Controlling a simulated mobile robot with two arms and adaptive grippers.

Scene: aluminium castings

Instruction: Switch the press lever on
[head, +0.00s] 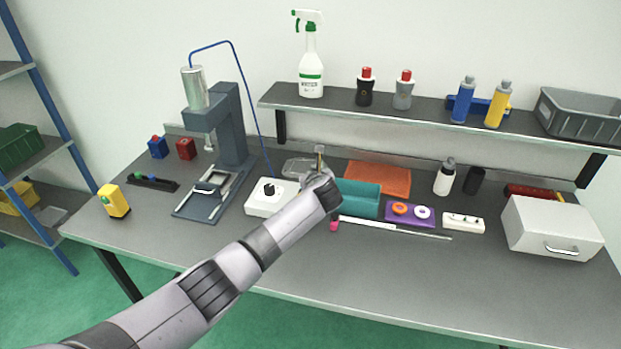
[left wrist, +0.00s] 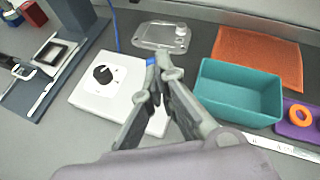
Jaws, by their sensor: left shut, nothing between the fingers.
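The press (head: 230,125) stands at the left of the bench, with a silver cylinder on top and a blue hose running down to the white box (head: 262,205). The box carries a black knob (head: 269,190), also seen in the left wrist view (left wrist: 103,75). No other part clearly reads as a lever. My left gripper (head: 318,181) is shut and empty, to the right of the knob and apart from it. In the left wrist view its fingers (left wrist: 160,68) cover the right part of the box. My right gripper is not in view.
A clear tray (left wrist: 150,38) lies behind the gripper. A teal bin (head: 358,198) and an orange mat (head: 385,178) are to its right. A white ruler-like strip (head: 390,227) lies in front of the bin. The front of the bench is mostly clear.

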